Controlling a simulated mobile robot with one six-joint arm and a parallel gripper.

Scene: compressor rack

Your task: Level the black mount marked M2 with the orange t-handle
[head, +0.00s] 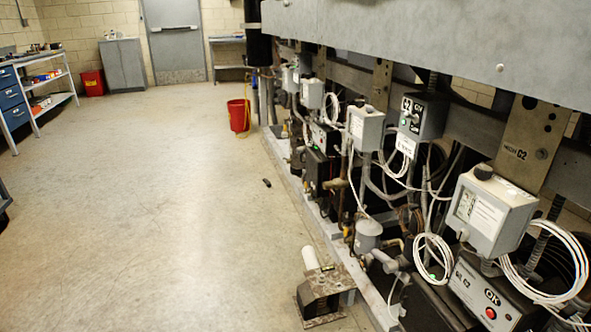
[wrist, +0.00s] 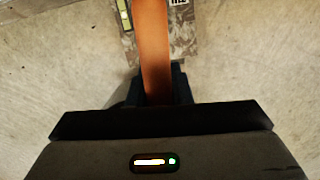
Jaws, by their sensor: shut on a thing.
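My gripper (wrist: 165,92) is shut on the orange t-handle (wrist: 153,45), whose flat orange length runs up out of the wrist view. Beyond the handle lies a worn, mottled plate (wrist: 187,40) with a yellow-green level vial (wrist: 124,16) at its left and a cut-off black-and-white label (wrist: 178,2) at the top edge. The label is too cropped to read surely as M2. In the head view a dark mount (head: 318,292) with a worn metal top sits on the floor by the rack. The handle's far end is hidden.
The compressor rack (head: 440,135) with boxes and looped white cables fills the right side of the head view. A red bucket (head: 238,115) stands beside it. A small dark object (head: 267,183) lies on the floor. Open floor (head: 150,200) spreads to the left.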

